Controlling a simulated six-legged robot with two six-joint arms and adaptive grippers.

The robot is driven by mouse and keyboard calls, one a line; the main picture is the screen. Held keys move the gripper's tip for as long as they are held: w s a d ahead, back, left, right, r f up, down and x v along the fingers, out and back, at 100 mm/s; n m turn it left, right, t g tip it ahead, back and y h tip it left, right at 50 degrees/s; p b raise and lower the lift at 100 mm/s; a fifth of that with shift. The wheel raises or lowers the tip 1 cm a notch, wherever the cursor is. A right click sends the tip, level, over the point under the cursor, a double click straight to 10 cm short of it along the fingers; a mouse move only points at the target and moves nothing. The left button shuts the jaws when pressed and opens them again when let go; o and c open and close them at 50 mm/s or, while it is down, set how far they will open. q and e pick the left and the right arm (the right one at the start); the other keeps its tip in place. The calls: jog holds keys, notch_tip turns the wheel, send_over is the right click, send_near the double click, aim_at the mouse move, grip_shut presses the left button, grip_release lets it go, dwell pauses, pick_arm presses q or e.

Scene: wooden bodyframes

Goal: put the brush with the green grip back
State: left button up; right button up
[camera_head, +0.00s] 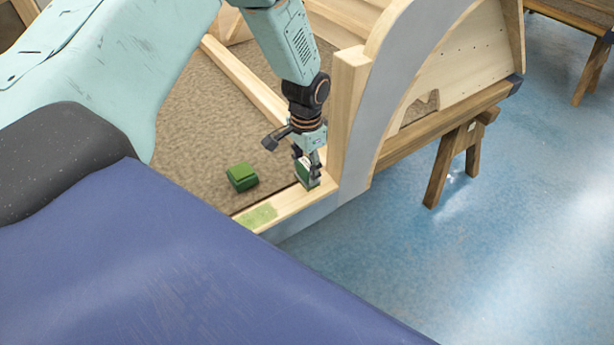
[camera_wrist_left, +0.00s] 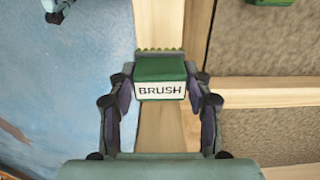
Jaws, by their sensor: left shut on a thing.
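The brush with the green grip (camera_wrist_left: 160,72) is between the fingers of my left gripper (camera_head: 308,172). A white label on it reads BRUSH, and a row of green bristles shows along its far edge in the left wrist view. My left gripper also shows in the wrist view (camera_wrist_left: 160,95), shut on the brush from both sides. It holds the brush at the wooden beam (camera_head: 290,205), close to the upright post. I cannot tell whether the brush touches the beam. My right gripper is not clearly in view.
A green block-like object (camera_head: 242,177) lies on the brown panel (camera_head: 200,140) left of the gripper. A light green patch (camera_head: 257,216) marks the beam. A wooden post (camera_head: 347,115) and curved frame (camera_head: 395,60) stand right of the gripper. Blue floor (camera_head: 500,230) lies beyond.

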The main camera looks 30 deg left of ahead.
aim_at(307, 177)
pick_arm(q)
notch_tip(307, 177, down, 3)
jog(key=shift+d+f, duration=0.15)
jog(key=shift+a+f, duration=0.15)
jog(key=shift+a, duration=0.05)
jog(key=shift+d, duration=0.1)
jog(key=shift+d+f+b, duration=0.1)
jog(key=shift+f+b, duration=0.05)
jog(key=shift+b, duration=0.15)
jog(key=o, duration=1.1)
